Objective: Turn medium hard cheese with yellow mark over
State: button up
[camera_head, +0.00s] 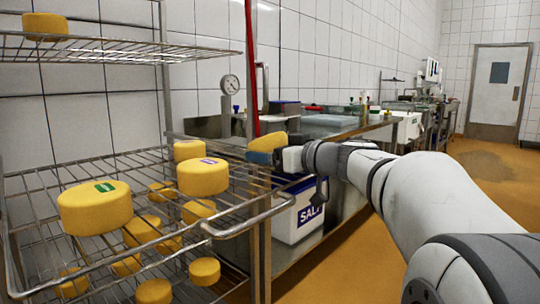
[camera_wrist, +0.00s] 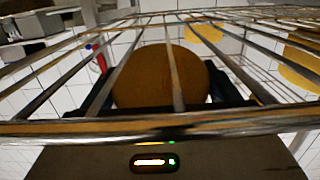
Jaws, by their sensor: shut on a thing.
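My gripper (camera_head: 264,154) is at the right end of the wire rack's middle shelf (camera_head: 150,165). It is shut on a yellow cheese (camera_head: 268,141), which looks tilted. A grey-blue finger crosses the cheese's lower part. In the wrist view the cheese (camera_wrist: 160,75) sits between the dark fingers (camera_wrist: 165,95), with rack wires crossing in front of it. I see no mark on it, so I cannot tell its colour code. On the shelf stand a large cheese with a green mark (camera_head: 95,208), one with a blue-violet mark (camera_head: 203,178) and one without a visible mark (camera_head: 188,151).
Several smaller cheeses show lower down through the wires, one of them at the front (camera_head: 205,271). Another cheese (camera_head: 45,27) lies on the upper shelf. A rack post and rail (camera_head: 262,225) stand close to my gripper. A white salt box (camera_head: 300,212) is beside the rack.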

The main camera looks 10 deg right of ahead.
dwell(0.3)
jog(key=o, duration=0.9)
jog(key=shift+s+d, duration=0.1)
jog(key=shift+b+v, duration=0.45)
jog(key=shift+v, duration=2.9)
jog(key=shift+f, duration=0.2)
